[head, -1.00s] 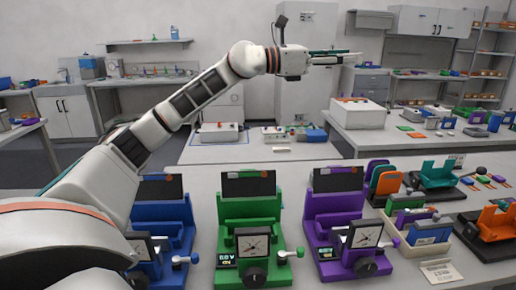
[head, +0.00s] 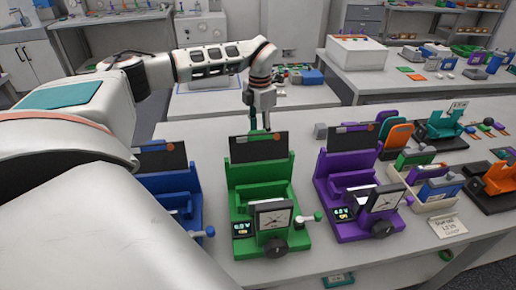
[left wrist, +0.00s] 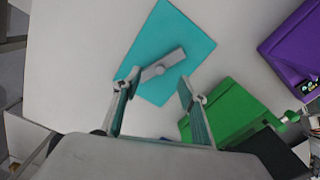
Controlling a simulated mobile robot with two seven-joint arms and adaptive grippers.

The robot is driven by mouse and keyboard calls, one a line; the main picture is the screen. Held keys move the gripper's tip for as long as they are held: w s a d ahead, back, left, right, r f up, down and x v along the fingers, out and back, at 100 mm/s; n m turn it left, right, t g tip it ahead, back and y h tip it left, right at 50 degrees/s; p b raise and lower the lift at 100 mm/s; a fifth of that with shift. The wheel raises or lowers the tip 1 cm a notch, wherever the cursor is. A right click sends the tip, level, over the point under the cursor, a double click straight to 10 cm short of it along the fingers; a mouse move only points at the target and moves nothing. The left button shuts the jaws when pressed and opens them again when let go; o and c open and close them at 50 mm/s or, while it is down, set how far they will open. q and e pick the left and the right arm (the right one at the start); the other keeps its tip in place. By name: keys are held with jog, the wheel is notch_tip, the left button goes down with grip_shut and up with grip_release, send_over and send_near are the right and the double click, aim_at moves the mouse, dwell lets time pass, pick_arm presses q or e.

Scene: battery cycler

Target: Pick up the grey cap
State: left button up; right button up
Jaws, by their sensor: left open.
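A grey piece with a small round top (left wrist: 160,70), which looks like the cap, lies on a teal mat (left wrist: 185,28) in the left wrist view. My left gripper (left wrist: 160,80) is open, with its two fingertips on either side of the piece's near part; I cannot tell their height above it. Nothing is held between the fingers. In the head view my left gripper (head: 261,120) points down just behind the green cycler, whose dark panel hides the space beneath it. The grey piece and mat are hidden there. My right gripper is not in view.
The green cycler (head: 255,178) stands close in front of the gripper; it also shows in the left wrist view (left wrist: 222,108). A purple cycler (head: 340,190) stands to its right and a blue one (head: 178,190) to its left. A small grey block (head: 320,130) lies on the table behind.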

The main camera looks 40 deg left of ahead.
pick_arm(q)
notch_tip(320, 180, down, 7)
jog(key=shift+s+r+p, duration=0.1)
jog(key=shift+r+p, duration=0.1)
jog(key=shift+p, duration=0.2)
jog(key=c, duration=1.1)
